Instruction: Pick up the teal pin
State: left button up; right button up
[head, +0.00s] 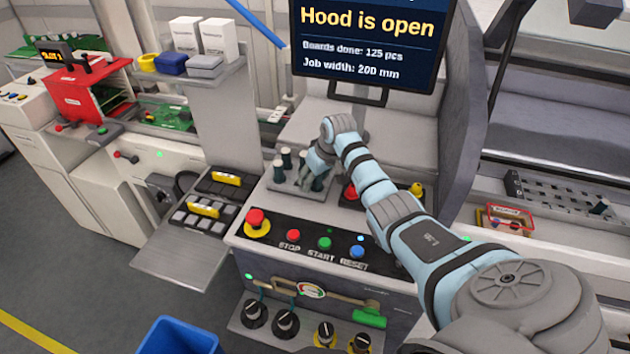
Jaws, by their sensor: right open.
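Several dark teal pins stand upright in a grey holder (296,188) on top of the machine. One teal pin (286,158) is at the back left and another teal pin (278,171) is at the front left. A third teal pin (317,184) shows at the right, below my right gripper (314,172). The gripper is open and reaches down over the holder's right side. I cannot tell whether its fingers touch a pin. The wrist and fingers hide part of the holder. My left gripper is not in view.
The control panel with an emergency stop (257,222) and coloured buttons lies in front of the holder. A screen (368,45) stands behind. A metal shelf (165,262) with black trays is at the left. A blue bin (178,338) stands on the floor.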

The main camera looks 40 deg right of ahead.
jog(key=shift+s+r, duration=0.15)
jog(key=shift+s+d+r, duration=0.1)
jog(key=shift+s+r, duration=0.15)
jog(key=shift+s, duration=0.2)
jog(key=c, duration=0.7)
jog(key=shift+c, duration=1.4)
grip_shut()
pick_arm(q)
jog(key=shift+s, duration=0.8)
pick_arm(e)
jog(key=shift+w, duration=0.1)
